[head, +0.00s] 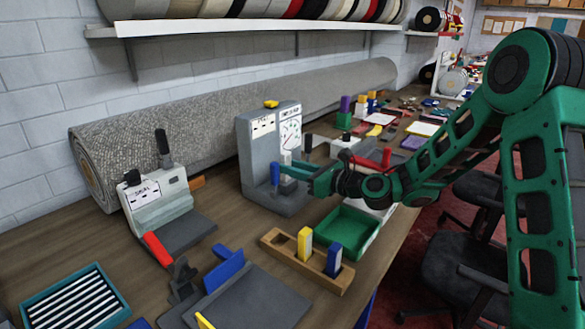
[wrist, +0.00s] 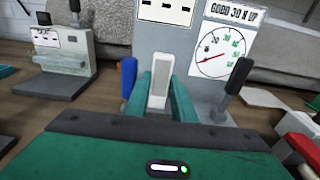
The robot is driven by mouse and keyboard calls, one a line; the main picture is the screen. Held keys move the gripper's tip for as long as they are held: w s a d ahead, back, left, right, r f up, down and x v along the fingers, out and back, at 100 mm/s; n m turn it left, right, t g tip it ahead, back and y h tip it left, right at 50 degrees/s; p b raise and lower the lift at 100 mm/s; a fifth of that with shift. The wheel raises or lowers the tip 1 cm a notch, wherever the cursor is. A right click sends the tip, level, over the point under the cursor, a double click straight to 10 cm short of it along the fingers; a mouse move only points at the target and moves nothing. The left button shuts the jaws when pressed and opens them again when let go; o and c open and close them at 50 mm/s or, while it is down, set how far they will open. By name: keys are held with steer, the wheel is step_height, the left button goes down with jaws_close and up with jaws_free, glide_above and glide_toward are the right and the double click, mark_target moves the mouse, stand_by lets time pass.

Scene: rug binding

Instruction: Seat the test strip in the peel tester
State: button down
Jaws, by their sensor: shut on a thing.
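The peel tester (head: 252,150) is a pale grey upright machine with a dial, on a darker base. In the wrist view its grey column (wrist: 203,92) and dial (wrist: 224,52), under a "GOOD 30 N UP" label, fill the upper right. My gripper (head: 287,172) is in front of the tester, its green fingers (wrist: 160,92) shut on a white upright block, which I take as the test strip (wrist: 161,75). The strip stands between the tester's blue handle (wrist: 128,75) and black handle (wrist: 238,78). The strip's lower end is hidden, so I cannot tell whether it touches the tester.
A wooden rack (head: 275,243) with a yellow block (head: 304,244) and a blue block (head: 333,260) is in front, beside a green tray (head: 345,238). A sealer machine (head: 155,200) stands left. A rolled rug (head: 215,125) lies behind.

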steer(key=shift+f, duration=1.4)
steer(key=c, duration=1.4)
jaws_free()
steer(key=shift+s, duration=0.1)
steer(key=v, duration=1)
steer(key=shift+d, duration=0.3)
steer(key=shift+s, duration=0.1)
